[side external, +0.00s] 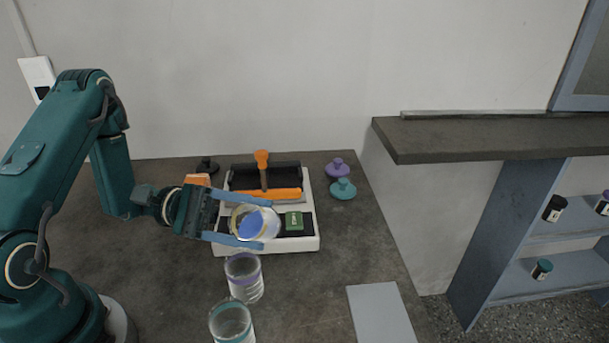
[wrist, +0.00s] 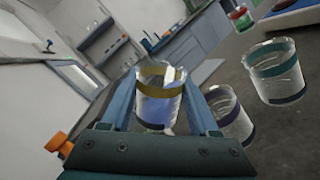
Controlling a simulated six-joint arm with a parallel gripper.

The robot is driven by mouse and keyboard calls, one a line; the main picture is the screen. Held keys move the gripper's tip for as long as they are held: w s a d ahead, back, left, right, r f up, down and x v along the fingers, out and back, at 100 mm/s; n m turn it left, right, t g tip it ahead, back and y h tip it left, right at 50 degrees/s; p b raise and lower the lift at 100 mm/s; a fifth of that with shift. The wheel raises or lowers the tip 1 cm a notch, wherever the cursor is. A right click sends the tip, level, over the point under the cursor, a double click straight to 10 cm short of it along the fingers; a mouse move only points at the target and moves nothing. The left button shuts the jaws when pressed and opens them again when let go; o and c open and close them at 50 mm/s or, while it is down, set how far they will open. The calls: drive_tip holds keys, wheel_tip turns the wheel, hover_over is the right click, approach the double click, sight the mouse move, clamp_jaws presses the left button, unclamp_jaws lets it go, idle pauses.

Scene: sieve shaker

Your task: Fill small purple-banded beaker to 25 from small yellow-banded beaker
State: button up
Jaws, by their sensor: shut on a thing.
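My gripper (side external: 266,225) is shut on the small yellow-banded beaker (side external: 239,226), a clear cup with blue contents. It is held in the air, tilted with its mouth towards the side camera. In the wrist view the yellow-banded beaker (wrist: 160,108) sits between my two blue fingers. The small purple-banded beaker (side external: 244,284) stands upright on the table, in front of and below the held beaker, apart from it. It looks clear and empty. In the wrist view the purple-banded beaker (wrist: 232,122) is just right of my fingers. No stream of contents shows, and scale marks are too small to read.
A teal-banded beaker (side external: 231,325) stands close in front of the purple-banded one. A grey sheet (side external: 380,314) lies right.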

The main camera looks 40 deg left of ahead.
drive_tip(key=shift+s+r+m+h, duration=0.15)
drive_tip(key=shift+r+m, duration=0.1)
drive_tip(key=shift+m, duration=0.7)
drive_tip(key=shift+s+r+m+h, duration=0.1)
drive_tip(key=shift+r+m+h, duration=0.1)
drive_tip(key=shift+m, duration=0.75)
idle(3.8)
drive_tip(key=n, duration=0.3)
drive_tip(key=shift+w+f, duration=0.2)
drive_tip(key=shift+f, duration=0.2)
drive_tip(key=n, duration=0.1)
drive_tip(key=r+n+y, duration=0.1)
drive_tip(key=shift+w+n, duration=0.3)
drive_tip(key=shift+w+a+f+n+t, duration=0.15)
drive_tip(key=shift+w+f+n, duration=0.3)
drive_tip(key=shift+f, duration=0.15)
drive_tip(key=shift+w+a+f+n+t, duration=0.15)
drive_tip(key=shift+w+f+n, duration=0.15)
drive_tip(key=shift+f+n, duration=0.2)
drive_tip(key=w+n, duration=0.1)
drive_tip(key=w+r+n, duration=0.2)
drive_tip(key=shift+a+n+y, duration=0.25)
drive_tip(key=shift+n+y, duration=0.1)
drive_tip(key=shift+w+a+f+n, duration=0.1)
drive_tip(key=shift+w+n, duration=0.25)
drive_tip(key=shift+n, duration=0.15)
drive_tip(key=shift+w+a+f+n, duration=0.1)
drive_tip(key=shift+w+n, duration=0.25)
drive_tip(key=shift+n, duration=0.15)
